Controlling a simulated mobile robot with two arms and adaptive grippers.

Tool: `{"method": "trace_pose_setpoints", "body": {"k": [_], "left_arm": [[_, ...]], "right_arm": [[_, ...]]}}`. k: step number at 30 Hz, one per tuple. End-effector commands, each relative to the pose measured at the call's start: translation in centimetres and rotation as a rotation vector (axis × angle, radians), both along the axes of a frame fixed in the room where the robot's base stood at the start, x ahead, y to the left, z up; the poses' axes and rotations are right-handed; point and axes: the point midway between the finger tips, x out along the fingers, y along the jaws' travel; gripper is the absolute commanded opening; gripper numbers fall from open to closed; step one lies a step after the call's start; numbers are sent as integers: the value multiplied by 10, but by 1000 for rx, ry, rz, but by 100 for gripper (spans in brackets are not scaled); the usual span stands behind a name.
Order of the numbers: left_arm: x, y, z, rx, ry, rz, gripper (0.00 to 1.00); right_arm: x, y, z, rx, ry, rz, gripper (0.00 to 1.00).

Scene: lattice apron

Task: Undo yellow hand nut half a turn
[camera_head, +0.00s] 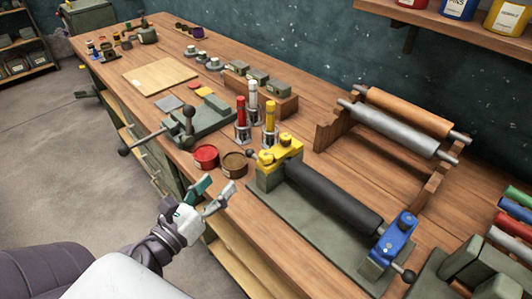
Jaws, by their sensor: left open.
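Two small yellow hand nuts sit on top of the yellow block, one at the near left (266,156) and one farther back (285,140). My left gripper (218,186) is open and empty, in front of the bench's near edge. It is to the left of and below the yellow block, apart from it. My right gripper is not in view.
Upright red, white and yellow tubes (270,122) stand just behind. A rack (430,190) with two rollers is at the right. Open floor (60,165) is at the left.

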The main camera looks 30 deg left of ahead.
Motion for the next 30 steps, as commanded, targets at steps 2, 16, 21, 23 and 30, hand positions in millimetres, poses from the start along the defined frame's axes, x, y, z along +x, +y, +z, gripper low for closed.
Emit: {"method": "trace_pose_setpoints", "body": {"k": [2, 16, 21, 23, 30], "left_arm": [[-3, -14, 6, 153, -27, -84, 61], [29, -31, 14, 272, -57, -145, 61], [52, -36, 14, 270, -54, -144, 61], [61, -37, 14, 269, -55, -142, 61], [96, -44, 13, 268, -54, -140, 61]], "right_arm": [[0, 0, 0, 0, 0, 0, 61], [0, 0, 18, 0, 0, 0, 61], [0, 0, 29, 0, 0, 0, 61], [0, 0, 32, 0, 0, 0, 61], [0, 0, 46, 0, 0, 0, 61]]}}
